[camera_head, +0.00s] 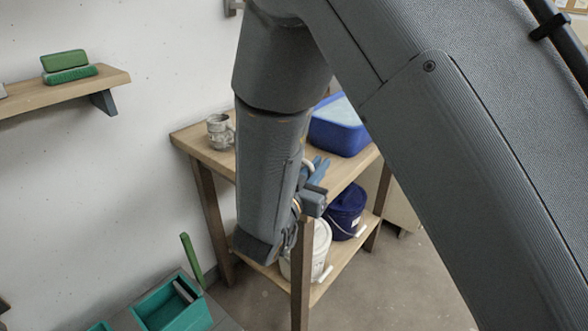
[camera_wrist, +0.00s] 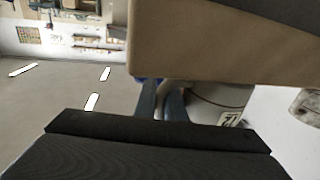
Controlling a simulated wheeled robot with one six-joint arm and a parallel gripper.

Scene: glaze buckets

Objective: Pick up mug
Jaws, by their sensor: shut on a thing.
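A grey speckled mug (camera_head: 218,132) stands upright at the left end of the wooden table, apart from my gripper. My gripper (camera_head: 316,172), with blue fingers, is beside the table's front side, partly hidden by my arm. It is shut on a pale thing (camera_head: 308,168) with a curved edge, mostly hidden, so I cannot tell what it is. In the wrist view the blue fingers (camera_wrist: 160,104) are close together with a pale strip between them. A speckled grey object, perhaps the mug (camera_wrist: 306,105), is cut off at the right edge there.
The wooden table (camera_head: 186,139) also holds a blue tub (camera_head: 338,138). A white bucket (camera_head: 320,250) and a dark blue bucket (camera_head: 346,208) stand on its lower shelf. A green crate (camera_head: 172,304) is at lower left.

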